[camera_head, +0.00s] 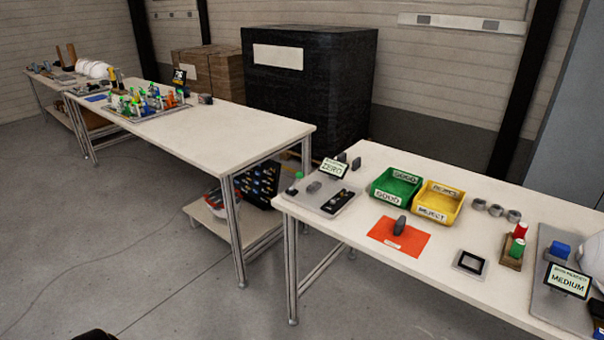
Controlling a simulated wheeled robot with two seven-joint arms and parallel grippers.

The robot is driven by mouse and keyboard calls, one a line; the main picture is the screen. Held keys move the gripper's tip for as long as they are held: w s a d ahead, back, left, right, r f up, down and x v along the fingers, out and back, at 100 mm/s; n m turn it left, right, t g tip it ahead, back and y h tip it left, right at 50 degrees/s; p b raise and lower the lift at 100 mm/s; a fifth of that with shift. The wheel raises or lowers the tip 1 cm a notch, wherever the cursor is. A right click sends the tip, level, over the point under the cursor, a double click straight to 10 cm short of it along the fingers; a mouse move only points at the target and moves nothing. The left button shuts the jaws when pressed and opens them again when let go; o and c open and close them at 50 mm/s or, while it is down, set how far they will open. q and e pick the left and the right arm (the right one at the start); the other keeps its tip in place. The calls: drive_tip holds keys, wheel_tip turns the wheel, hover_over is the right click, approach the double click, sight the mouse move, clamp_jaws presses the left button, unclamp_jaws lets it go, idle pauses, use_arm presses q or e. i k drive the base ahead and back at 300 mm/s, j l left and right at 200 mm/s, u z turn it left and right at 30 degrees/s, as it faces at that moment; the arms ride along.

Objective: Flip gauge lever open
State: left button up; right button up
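No lever can be told apart for certain at this size. A grey plate (306,207) at the left end of the near table carries a small display (333,168), a green-topped piece (298,176), a small grey block (313,187) and a black bar-shaped device (338,201). A second display reading MEDIUM (568,281) stands on a larger grey plate (545,307) at the right, beside a blue block (560,249). Neither of my grippers is in view.
The near table (400,282) also holds a green bin (396,187), a yellow bin (438,202), an orange mat (386,240) with a dark piece and a black-framed square (469,262). A second table (235,125) stands behind left. The floor (150,260) at left is clear.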

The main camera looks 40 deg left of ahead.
sight(299, 175)
drive_tip(key=i+j, duration=0.15)
drive_tip(key=j, duration=0.25)
drive_tip(key=i+j, duration=0.1)
drive_tip(key=j, duration=0.35)
drive_tip(key=i+j, duration=0.15)
drive_tip(key=j, duration=0.25)
drive_tip(key=i+j, duration=0.15)
drive_tip(key=j, duration=0.3)
drive_tip(key=i+j, duration=0.1)
drive_tip(key=j, duration=0.3)
drive_tip(key=i+j, duration=0.15)
drive_tip(key=j, duration=0.3)
drive_tip(key=i+j, duration=0.15)
drive_tip(key=j, duration=0.25)
